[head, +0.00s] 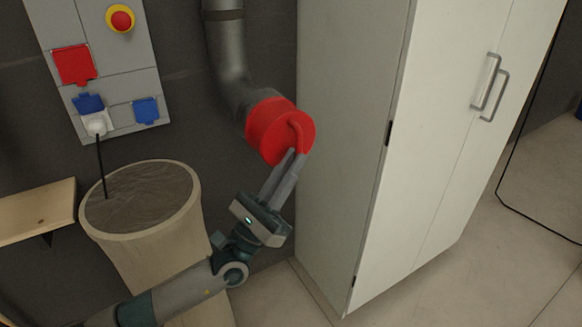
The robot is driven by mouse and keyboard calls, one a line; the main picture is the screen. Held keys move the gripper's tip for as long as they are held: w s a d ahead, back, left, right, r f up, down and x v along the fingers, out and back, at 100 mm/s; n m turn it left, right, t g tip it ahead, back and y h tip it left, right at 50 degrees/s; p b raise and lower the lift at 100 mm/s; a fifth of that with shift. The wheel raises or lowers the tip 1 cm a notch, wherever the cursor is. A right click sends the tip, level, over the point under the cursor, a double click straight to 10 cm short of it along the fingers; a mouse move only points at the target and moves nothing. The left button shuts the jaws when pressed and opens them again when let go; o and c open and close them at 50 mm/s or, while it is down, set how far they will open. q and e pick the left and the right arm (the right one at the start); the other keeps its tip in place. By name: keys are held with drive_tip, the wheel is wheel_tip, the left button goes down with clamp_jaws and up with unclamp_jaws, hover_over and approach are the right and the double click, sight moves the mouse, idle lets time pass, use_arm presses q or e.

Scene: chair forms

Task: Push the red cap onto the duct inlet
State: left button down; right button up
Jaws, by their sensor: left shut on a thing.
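The red cap (269,131) is a round disc with a raised handle bar, in the upper middle of the head view. It sits at the lower open end of the grey duct (232,60), covering the inlet from view. I cannot tell how far it is seated on the pipe. My left gripper (293,157) reaches up from below, its fingers shut on the cap's handle. My right gripper is not in view.
A tall white cabinet (350,120) stands close to the right of the cap. A round bin (195,232) with a dark top stands at lower left. A socket panel (112,85) with a red emergency button (121,19) is on the wall, and a wooden shelf (35,209) is at far left.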

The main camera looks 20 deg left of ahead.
sight(294, 144)
use_arm(q)
drive_tip(key=shift+b, duration=0.7)
idle(0.7)
drive_tip(key=shift+w+a+b, duration=0.5)
drive_tip(key=shift+a+b, duration=0.2)
drive_tip(key=shift+b, duration=0.45)
idle(0.9)
drive_tip(key=shift+w+a+b, duration=0.1)
drive_tip(key=shift+a+b, duration=0.05)
drive_tip(key=shift+b, duration=0.15)
drive_tip(key=shift+a+r, duration=0.1)
drive_tip(key=shift+a, duration=0.15)
drive_tip(key=shift+a+f+b, duration=0.2)
drive_tip(key=shift+a+b, duration=0.05)
drive_tip(key=shift+b, duration=0.35)
drive_tip(key=shift+w, duration=0.1)
drive_tip(key=shift+w+d+f, duration=0.15)
drive_tip(key=shift+w+f, duration=0.05)
drive_tip(key=shift+w, duration=0.25)
drive_tip(key=shift+r, duration=0.1)
